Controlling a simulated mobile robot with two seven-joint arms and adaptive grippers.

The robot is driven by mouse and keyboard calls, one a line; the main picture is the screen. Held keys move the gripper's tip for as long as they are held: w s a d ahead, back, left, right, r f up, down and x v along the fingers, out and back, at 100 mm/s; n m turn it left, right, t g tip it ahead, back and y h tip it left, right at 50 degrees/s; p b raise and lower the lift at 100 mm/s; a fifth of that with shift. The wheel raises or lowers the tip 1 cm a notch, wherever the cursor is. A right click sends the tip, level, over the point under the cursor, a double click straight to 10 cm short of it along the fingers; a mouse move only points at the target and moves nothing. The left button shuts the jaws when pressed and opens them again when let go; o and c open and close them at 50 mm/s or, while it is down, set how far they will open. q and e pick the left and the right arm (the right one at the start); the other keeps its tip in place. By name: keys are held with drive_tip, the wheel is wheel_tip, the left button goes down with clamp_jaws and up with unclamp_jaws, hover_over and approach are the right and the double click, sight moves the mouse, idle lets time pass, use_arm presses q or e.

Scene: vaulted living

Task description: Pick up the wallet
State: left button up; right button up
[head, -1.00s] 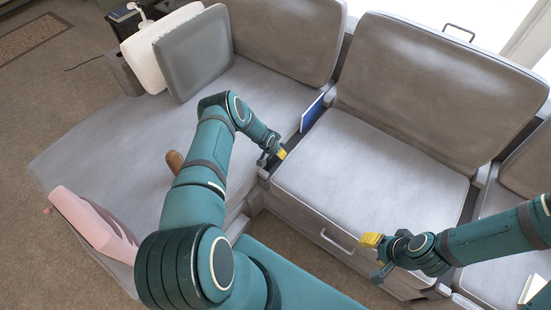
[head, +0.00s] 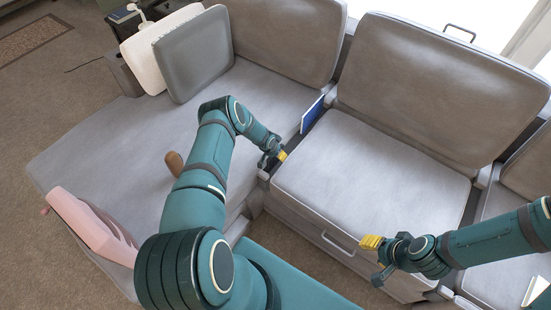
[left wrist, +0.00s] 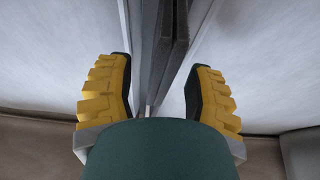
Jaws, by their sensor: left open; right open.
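I cannot pick out a wallet for certain. A flat blue-faced item (head: 312,115) stands on edge in the gap between two sofa seats in the head view. My left gripper (head: 274,156) is at that gap, nearer the front edge than the blue item. In the left wrist view, my open left gripper (left wrist: 160,97) has its yellow fingers on either side of the gap, with thin dark upright edges (left wrist: 175,40) ahead between them. Whether these belong to the item or the sofa is unclear. My right gripper (head: 376,257) is open and empty at the front of the middle seat.
A brown rounded object (head: 174,162) lies on the chaise (head: 110,135), partly behind my left arm. A pink item (head: 92,226) is at its lower end. White (head: 150,60) and grey (head: 193,57) cushions lean at the back. The middle seat (head: 375,170) is clear.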

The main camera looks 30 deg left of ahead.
use_arm(q)
drive_tip(key=shift+f, duration=0.15)
idle(0.4)
clamp_jaws()
